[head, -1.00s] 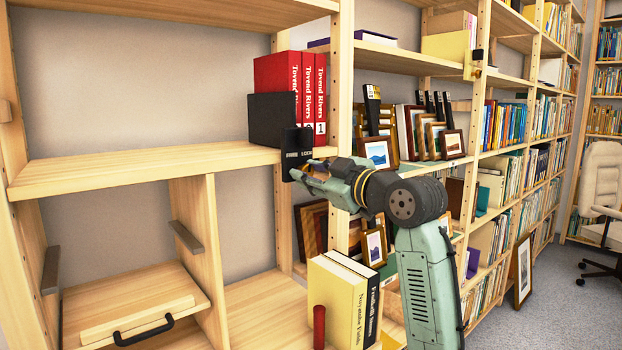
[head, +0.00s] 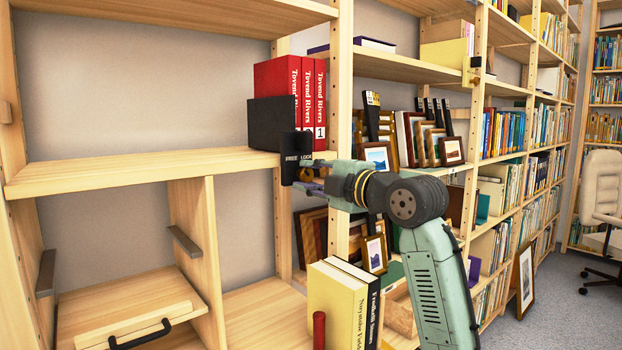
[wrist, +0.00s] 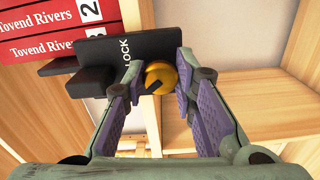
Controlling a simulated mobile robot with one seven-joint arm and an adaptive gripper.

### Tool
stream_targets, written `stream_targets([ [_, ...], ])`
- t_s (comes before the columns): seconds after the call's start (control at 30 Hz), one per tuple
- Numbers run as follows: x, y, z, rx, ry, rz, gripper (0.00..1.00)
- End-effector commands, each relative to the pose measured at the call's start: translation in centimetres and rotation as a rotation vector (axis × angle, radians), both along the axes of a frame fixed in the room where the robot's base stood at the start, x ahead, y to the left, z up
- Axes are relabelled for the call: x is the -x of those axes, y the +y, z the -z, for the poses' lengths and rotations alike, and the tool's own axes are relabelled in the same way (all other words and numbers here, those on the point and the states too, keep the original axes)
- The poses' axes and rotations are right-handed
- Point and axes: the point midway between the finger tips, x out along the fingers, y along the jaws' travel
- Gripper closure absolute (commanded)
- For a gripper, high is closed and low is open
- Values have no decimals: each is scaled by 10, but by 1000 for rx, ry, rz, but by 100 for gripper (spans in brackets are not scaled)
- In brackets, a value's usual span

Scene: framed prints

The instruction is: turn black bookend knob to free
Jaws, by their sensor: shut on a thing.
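The black bookend (head: 272,122) stands on the shelf against red books, with a dark front plate hanging over the shelf edge. The plate carries the words FREE on the left and LOCK on the right. In the wrist view, the plate (wrist: 150,46) shows LOCK, while FREE is hidden. A gold knob (wrist: 164,73) with a black pointer mark sits on the plate. The mark points down and left in the wrist view. My gripper (wrist: 158,77) is shut on the knob, one purple-padded finger on each side. In the head view, my gripper (head: 306,181) is just below the label.
Red books (head: 290,92) stand behind the bookend. A wooden upright (head: 340,110) is close to the right of my gripper. Framed prints (head: 378,155) stand in the bay beyond. Yellow and black books (head: 345,300) stand below my arm. The shelf (head: 120,170) left of the bookend is bare.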

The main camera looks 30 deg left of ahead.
Motion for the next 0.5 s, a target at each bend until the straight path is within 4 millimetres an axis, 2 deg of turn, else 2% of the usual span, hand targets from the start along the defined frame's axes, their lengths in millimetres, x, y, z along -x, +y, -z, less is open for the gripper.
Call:
stream_targets([
  [0.5, 0, 0, 0, 40, -113, 1, 100],
])
